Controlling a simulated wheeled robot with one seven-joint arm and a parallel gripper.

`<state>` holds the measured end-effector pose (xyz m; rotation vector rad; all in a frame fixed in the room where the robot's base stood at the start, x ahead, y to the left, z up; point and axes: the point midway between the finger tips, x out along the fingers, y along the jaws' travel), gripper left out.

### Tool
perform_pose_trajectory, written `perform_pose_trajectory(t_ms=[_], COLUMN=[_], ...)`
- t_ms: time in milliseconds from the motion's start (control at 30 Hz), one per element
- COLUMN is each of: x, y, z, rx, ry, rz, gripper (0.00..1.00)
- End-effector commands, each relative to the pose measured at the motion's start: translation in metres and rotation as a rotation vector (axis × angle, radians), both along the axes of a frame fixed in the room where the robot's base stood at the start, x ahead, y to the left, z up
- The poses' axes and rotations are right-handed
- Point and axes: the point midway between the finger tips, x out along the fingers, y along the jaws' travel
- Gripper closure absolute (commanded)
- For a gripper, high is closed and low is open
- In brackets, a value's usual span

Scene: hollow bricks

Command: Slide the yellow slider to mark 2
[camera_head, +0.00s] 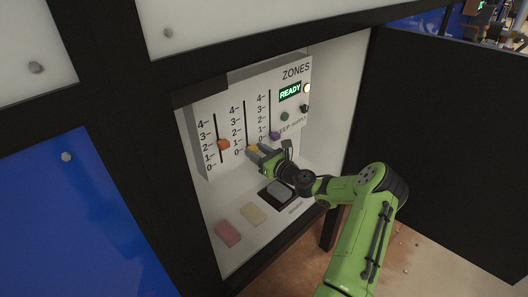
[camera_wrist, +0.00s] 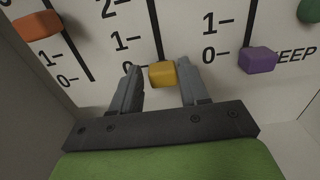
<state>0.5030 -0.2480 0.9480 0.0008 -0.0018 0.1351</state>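The yellow slider (camera_wrist: 163,74) sits at the bottom of the middle slot, level with mark 0; it also shows in the head view (camera_head: 253,149), partly hidden by my gripper. My gripper (camera_wrist: 158,76) is open, with one finger on each side of the yellow slider. A small gap shows on the left side. On the right, the finger is very close to the slider, and I cannot tell whether it touches. In the head view my gripper (camera_head: 268,157) is in front of the lower panel. Mark 2 of the middle scale is higher up the slot.
The orange slider (camera_head: 223,144) is near mark 2 on the left scale. The purple slider (camera_wrist: 258,60) is near mark 0 on the right. The panel has a green READY display (camera_head: 290,92) and buttons. Pink (camera_head: 228,233) and cream (camera_head: 254,214) blocks lie on the shelf below.

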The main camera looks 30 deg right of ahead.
Motion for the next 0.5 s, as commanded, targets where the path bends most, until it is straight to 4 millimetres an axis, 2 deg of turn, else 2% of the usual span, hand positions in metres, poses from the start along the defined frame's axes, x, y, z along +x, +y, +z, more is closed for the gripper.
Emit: perform_pose_trajectory(t_ms=[33,267,500], x=[-0.0001,-0.0002,-0.0002], y=[0.0,0.0009,0.0018], z=[0.0001,0.0001,0.0008], rx=[0.0,0.0,0.001], ry=[0.0,0.0,0.0], rz=[0.0,0.002,0.005], gripper=[0.63,0.99,1.0])
